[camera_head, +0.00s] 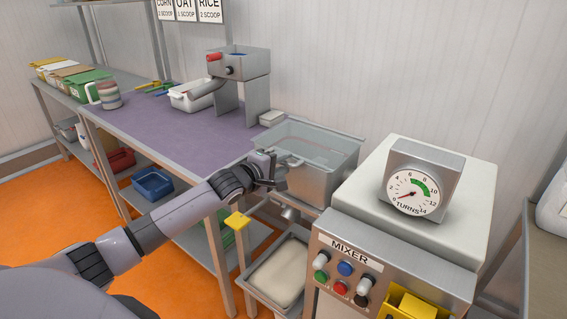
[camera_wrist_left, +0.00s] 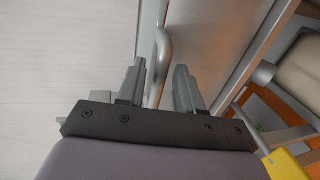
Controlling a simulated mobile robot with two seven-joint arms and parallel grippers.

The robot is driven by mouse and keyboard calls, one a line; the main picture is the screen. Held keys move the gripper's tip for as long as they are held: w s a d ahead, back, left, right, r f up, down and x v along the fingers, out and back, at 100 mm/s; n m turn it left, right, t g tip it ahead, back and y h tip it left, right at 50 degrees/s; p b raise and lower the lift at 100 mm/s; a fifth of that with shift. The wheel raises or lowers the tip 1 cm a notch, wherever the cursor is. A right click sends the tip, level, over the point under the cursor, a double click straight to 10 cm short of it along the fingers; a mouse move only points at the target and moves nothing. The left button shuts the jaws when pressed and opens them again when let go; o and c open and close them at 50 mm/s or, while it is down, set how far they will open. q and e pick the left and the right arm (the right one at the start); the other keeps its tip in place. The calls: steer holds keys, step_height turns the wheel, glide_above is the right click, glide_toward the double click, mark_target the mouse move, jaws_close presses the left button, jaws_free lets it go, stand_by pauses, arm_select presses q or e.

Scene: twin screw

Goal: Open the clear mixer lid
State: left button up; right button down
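The mixer tub (camera_head: 318,186) is a grey metal box left of the control panel. Its clear lid (camera_head: 325,150) lies flat over the top and looks closed. A curved grey handle (camera_head: 293,161) sits at the lid's front left side. My left gripper (camera_head: 275,172) is at this handle. In the left wrist view the two fingers of my left gripper (camera_wrist_left: 160,70) are apart, with the handle bar (camera_wrist_left: 165,45) running between them. I cannot tell whether either finger touches it. My right gripper is not in view.
The mixer control box (camera_head: 350,262) with a turns dial (camera_head: 412,192) stands close on the right. A yellow-ended lever (camera_head: 238,220) and a tray (camera_head: 277,278) are below the tub. A purple-topped table (camera_head: 165,128) with a dispenser (camera_head: 240,65) is behind left.

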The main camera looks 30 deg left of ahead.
arm_select(q)
steer(key=shift+w+f, duration=0.1)
steer(key=shift+w, duration=0.45)
steer(key=shift+c, duration=0.3)
jaws_close()
